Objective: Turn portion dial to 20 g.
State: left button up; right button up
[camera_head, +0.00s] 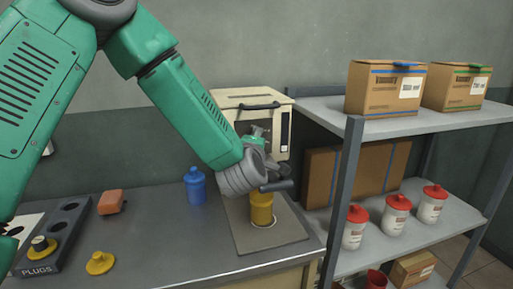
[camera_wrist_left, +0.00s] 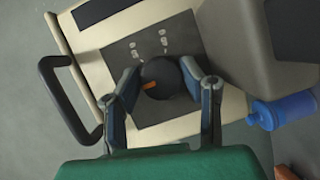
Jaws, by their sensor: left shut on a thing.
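The cream machine (camera_head: 228,98) with a black handle stands at the back of the counter. In the left wrist view its dark dial panel (camera_wrist_left: 185,32) carries the round black portion dial (camera_wrist_left: 164,72) with an orange pointer mark. Pale number marks (camera_wrist_left: 136,50) sit beside the dial, too blurred to read surely. My left gripper (camera_wrist_left: 162,78) is shut on the dial, one finger on each side. In the head view my left gripper (camera_head: 258,140) is at the machine's front, and my wrist hides the dial. My right gripper is not in view.
A yellow cup (camera_head: 261,208) stands on the grey board below my wrist. A blue bottle (camera_head: 195,186) stands left of it. A metal shelf (camera_head: 420,120) with boxes and red-lidded jars stands right.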

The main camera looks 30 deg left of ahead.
pick_arm(q)
jog(key=shift+f, duration=0.2)
jog(key=o, duration=1.1)
jog(key=shift+o, duration=0.2)
jog(key=shift+w, duration=0.2)
jog(key=shift+s, duration=0.1)
jog(key=shift+s+d, duration=0.1)
jog(key=shift+s, duration=0.2)
jog(key=v, duration=1.1)
